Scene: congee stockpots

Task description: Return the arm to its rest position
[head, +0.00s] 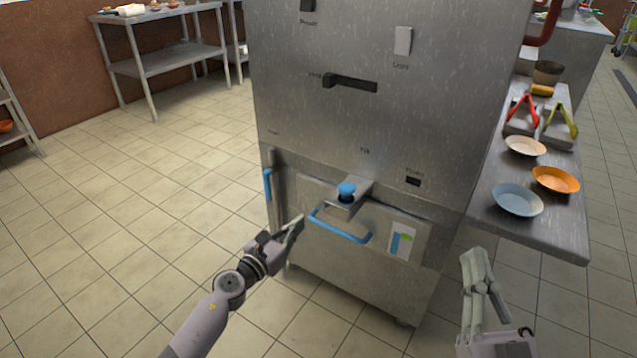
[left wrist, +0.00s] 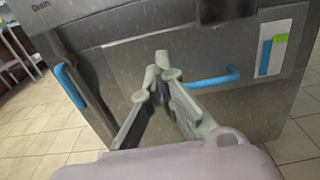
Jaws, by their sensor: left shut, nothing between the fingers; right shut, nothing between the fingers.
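My left gripper (head: 298,222) is in front of the lower front of a steel machine (head: 330,130), just left of its blue horizontal handle (head: 340,228). It is shut and empty. In the left wrist view its fingertips (left wrist: 164,70) come together in front of the steel panel, with the blue handle (left wrist: 212,80) to their right; whether they touch anything is unclear. My right gripper (head: 474,254) points up at the lower right, in front of the side counter, shut and empty.
A blue knob (head: 346,189) juts from the machine. The tiled floor at left is clear.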

